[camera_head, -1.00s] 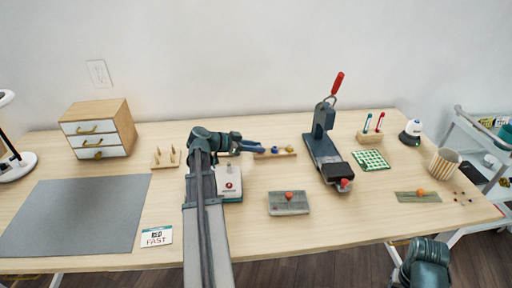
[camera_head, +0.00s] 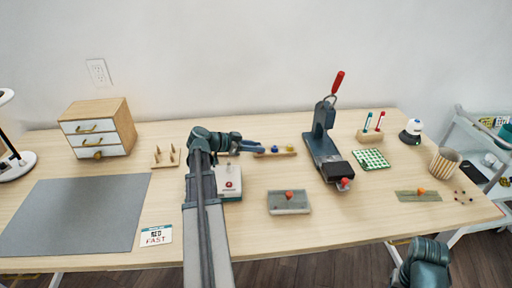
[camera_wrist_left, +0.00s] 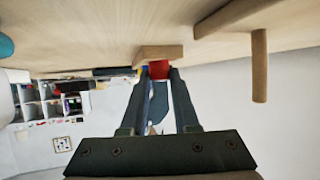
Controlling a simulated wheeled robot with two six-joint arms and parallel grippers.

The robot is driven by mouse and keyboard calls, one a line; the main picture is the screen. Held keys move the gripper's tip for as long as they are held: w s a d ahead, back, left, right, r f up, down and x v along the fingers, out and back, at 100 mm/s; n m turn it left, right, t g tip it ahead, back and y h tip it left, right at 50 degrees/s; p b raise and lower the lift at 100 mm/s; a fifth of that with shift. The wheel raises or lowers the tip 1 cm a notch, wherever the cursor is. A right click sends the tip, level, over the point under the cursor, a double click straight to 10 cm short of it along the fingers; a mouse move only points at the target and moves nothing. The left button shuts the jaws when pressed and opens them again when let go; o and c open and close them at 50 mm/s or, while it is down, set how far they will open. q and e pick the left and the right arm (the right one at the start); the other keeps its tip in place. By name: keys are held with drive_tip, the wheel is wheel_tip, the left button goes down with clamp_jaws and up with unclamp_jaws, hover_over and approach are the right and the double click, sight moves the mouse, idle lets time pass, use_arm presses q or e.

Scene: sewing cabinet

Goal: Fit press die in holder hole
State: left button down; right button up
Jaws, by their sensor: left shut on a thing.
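The holder is a narrow wooden strip (camera_head: 283,154) near the back middle of the table. A blue die (camera_head: 275,149) and a yellow die (camera_head: 290,149) stand on it. My left gripper (camera_head: 262,148) is at the strip's left end. In the left wrist view the gripper (camera_wrist_left: 157,75) is shut on a red die (camera_wrist_left: 158,69) at its fingertips. The wooden holder (camera_wrist_left: 158,52) appears close to the red die there. I cannot tell whether the die is inside a hole; the hole is hidden. My right gripper is out of view.
A press with a red handle (camera_head: 323,140) stands right of the holder. A white device with a red button (camera_head: 229,185) lies by my left arm. A peg board (camera_head: 166,158) is to the left, and a grey block with a red knob (camera_head: 289,203) is in front.

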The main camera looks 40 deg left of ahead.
use_arm(q)
drive_tip(key=shift+f, duration=0.2)
idle(0.5)
drive_tip(key=c, duration=0.6)
unclamp_jaws()
drive_tip(key=p+v, duration=0.5)
drive_tip(key=v, duration=0.8)
drive_tip(key=shift+w+r, duration=0.1)
drive_tip(key=shift+s+a+r+p, duration=0.1)
drive_tip(key=shift+s+a+p, duration=0.15)
drive_tip(key=shift+s, duration=0.2)
